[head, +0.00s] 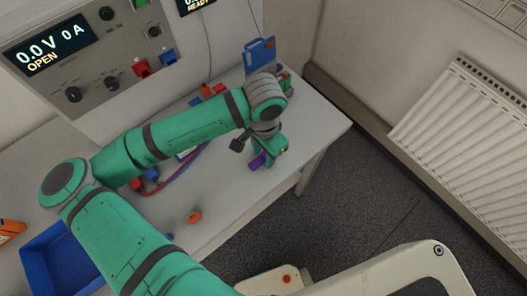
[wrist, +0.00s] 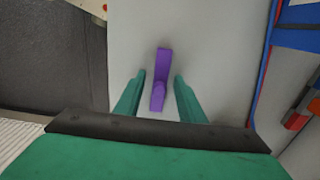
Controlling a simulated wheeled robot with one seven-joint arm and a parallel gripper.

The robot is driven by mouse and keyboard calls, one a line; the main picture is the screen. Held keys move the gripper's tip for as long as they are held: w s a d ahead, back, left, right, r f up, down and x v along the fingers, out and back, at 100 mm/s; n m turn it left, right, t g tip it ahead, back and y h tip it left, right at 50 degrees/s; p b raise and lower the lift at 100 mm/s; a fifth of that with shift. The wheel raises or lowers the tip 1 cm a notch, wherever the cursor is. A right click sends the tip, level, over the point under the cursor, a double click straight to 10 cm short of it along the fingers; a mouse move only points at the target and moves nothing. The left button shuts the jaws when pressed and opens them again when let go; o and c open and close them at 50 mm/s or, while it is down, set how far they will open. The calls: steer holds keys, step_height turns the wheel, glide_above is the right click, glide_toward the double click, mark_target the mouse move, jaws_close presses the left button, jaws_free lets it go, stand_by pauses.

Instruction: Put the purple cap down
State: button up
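The purple cap (head: 257,161) is by my gripper (head: 267,157) near the right end of the white bench. In the wrist view the purple cap (wrist: 161,75) is a narrow piece with a small raised part, lying between the two green fingers of my gripper (wrist: 159,76). The fingers are apart, with a strip of bench showing on each side of the cap, so the gripper is open around it. The cap appears to rest on the bench top. In the head view my gripper hides part of the cap.
The bench (head: 225,205) ends close by, with dark floor (head: 345,200) beyond. Red and blue leads (head: 183,172) lie left of my gripper. An orange piece (head: 194,216) and a blue tray (head: 62,262) are further left. A blue clipboard-like panel (head: 259,55) stands behind.

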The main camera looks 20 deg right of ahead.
mark_target(263, 154)
steer(key=shift+r, duration=0.1)
step_height(263, 154, up, 12)
stand_by(0.6)
stand_by(0.6)
